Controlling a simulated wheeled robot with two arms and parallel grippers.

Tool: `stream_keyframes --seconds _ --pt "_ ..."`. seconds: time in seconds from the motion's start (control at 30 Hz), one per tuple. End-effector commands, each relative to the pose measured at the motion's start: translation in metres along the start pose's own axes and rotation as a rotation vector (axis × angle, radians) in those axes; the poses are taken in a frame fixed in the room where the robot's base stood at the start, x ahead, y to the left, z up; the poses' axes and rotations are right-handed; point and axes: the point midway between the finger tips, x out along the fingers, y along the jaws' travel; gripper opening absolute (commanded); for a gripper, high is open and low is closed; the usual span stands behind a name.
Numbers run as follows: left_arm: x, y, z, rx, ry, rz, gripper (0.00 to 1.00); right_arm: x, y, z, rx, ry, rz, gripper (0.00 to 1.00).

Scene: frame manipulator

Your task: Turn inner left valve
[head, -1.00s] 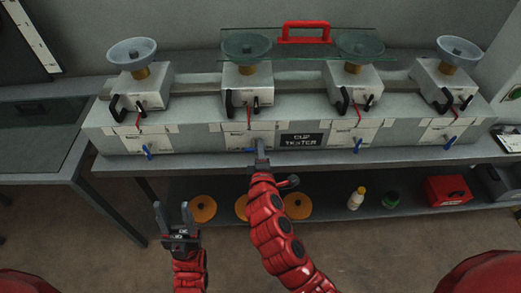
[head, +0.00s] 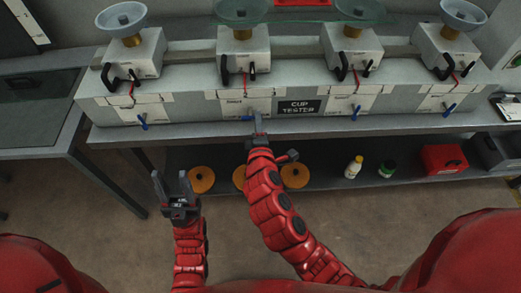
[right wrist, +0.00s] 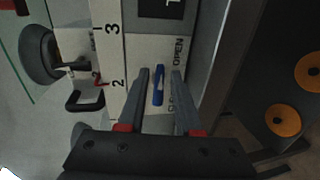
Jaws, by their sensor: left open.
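The inner left valve is a small blue handle (head: 246,118) low on the front of the second station from the left. In the right wrist view the blue handle (right wrist: 158,85) lies lengthwise between the fingers, on a white panel with OPEN printed beside one end. My right gripper (head: 260,122) is in front of this panel. It also shows in the right wrist view (right wrist: 160,90), its two fingers apart with a gap on each side of the handle. My left gripper (head: 171,182) is open and empty, low and in front of the bench.
Other blue handles sit on the outer left (head: 143,124), inner right (head: 355,112) and outer right stations. A CUP TESTER sign (head: 299,107) is right of the inner left panel. A lower shelf holds orange discs (head: 295,176), bottles and a red box (head: 443,159).

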Motion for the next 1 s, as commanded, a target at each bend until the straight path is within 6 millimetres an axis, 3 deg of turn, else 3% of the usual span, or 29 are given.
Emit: stream_keyframes --seconds 0.23,0.5,0.7,1.0 --pt "-0.018 0.001 0.003 0.0 0.0 0.0 0.5 -0.058 -0.004 -0.002 -0.002 0.009 0.001 0.33" --pt "0.028 -0.001 -0.005 0.0 0.0 0.0 0.5 -0.118 0.005 -0.002 -0.006 0.009 -0.006 0.33" --pt "0.037 -0.002 -0.006 0.0 0.0 0.0 0.5 -0.138 0.001 -0.002 -0.002 0.004 -0.006 0.33" --pt "0.04 -0.002 -0.007 0.0 0.0 0.0 0.5 -0.146 -0.001 0.0 0.0 0.001 -0.001 0.33"
